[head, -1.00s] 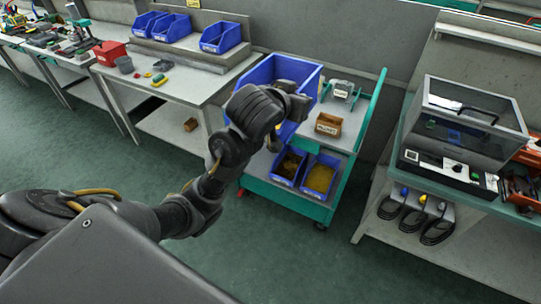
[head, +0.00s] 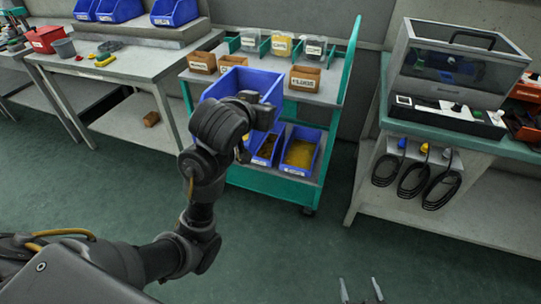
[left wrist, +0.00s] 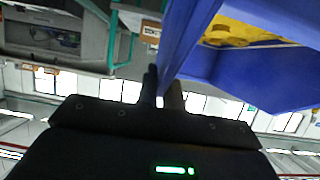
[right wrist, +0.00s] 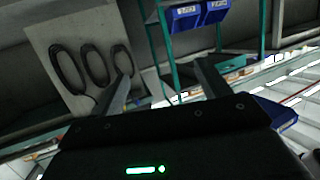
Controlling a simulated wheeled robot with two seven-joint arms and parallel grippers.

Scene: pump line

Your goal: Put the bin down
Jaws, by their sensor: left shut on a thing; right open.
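The blue bin (head: 255,83) is in my left gripper (head: 262,108), which is shut on its wall. In the head view the bin overlaps the front of the trolley's top shelf; I cannot tell whether it touches the trolley. The left wrist view shows the bin's wall (left wrist: 188,40) between the fingers, with yellow contents inside. The trolley (head: 262,183) has a grey top shelf and a green frame. My right gripper (head: 361,291) is open and empty at the bottom of the head view, well away from the bin.
Small brown boxes (head: 304,79) and several labelled containers (head: 282,46) stand on the trolley's top. Two blue bins (head: 300,153) sit on its lower shelf. A workbench (head: 125,72) stands left, and a bench with a clear-lidded case (head: 452,60) stands right. Open floor lies in front.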

